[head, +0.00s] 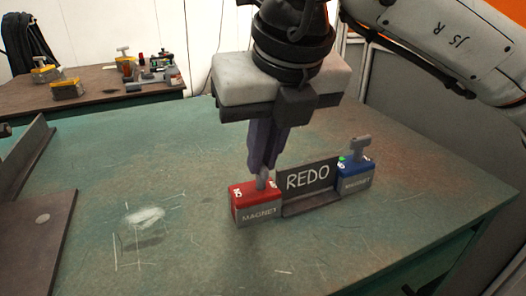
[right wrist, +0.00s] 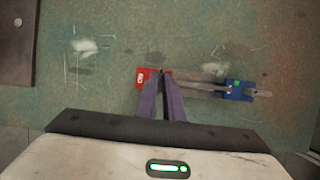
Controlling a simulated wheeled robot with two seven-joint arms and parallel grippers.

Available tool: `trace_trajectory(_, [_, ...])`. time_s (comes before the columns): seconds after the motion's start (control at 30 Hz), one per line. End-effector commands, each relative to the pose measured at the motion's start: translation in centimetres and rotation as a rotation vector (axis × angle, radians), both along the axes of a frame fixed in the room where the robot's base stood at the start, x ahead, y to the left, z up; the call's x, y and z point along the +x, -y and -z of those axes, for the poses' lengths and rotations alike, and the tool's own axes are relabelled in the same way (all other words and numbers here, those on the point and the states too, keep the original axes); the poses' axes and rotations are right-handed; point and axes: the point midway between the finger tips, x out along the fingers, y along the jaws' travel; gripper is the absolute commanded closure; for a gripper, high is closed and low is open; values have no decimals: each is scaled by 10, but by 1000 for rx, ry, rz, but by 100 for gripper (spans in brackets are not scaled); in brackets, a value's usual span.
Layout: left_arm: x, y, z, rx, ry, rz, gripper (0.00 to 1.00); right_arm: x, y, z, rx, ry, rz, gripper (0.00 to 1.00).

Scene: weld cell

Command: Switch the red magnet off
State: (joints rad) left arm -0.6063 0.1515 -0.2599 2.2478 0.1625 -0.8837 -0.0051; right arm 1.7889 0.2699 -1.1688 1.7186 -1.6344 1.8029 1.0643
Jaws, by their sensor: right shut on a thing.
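The red magnet (head: 257,205) is a box with "MAGNET" on its front, standing on the green table at the left end of a dark "REDO" sign. Its grey knob (head: 262,180) sticks up from the top. My right gripper (head: 262,172) comes down from above and is shut on the knob. In the right wrist view the fingers (right wrist: 162,80) reach to the red magnet (right wrist: 142,77) and hide the knob and part of its top. My left gripper is not in view.
A blue magnet (head: 356,178) with a grey handle and a green mark stands at the right end of the "REDO" sign (head: 308,178). A dark angled plate (head: 40,215) lies at the left. A second table (head: 100,92) behind holds several tools. The table's middle left is clear.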

Motion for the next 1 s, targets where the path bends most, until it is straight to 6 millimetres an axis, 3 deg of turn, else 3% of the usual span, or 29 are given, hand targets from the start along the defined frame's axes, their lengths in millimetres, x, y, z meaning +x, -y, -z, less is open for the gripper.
trace_trajectory(0.03, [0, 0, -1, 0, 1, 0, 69, 1, 1, -3, 2, 6, 2, 100])
trace_trajectory(0.1, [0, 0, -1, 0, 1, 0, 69, 1, 1, -3, 2, 6, 2, 82])
trace_trajectory(0.17, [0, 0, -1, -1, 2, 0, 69, 1, 1, -2, 2, 5, 2, 73])
trace_trajectory(0.43, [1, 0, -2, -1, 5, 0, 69, 0, 0, -1, 1, 2, 0, 73])
trace_trajectory(0.57, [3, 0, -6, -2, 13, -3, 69, -2, 1, -10, 2, 3, 0, 73])
trace_trajectory(1.0, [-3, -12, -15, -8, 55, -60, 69, -29, 14, -84, 2, 5, 2, 73])
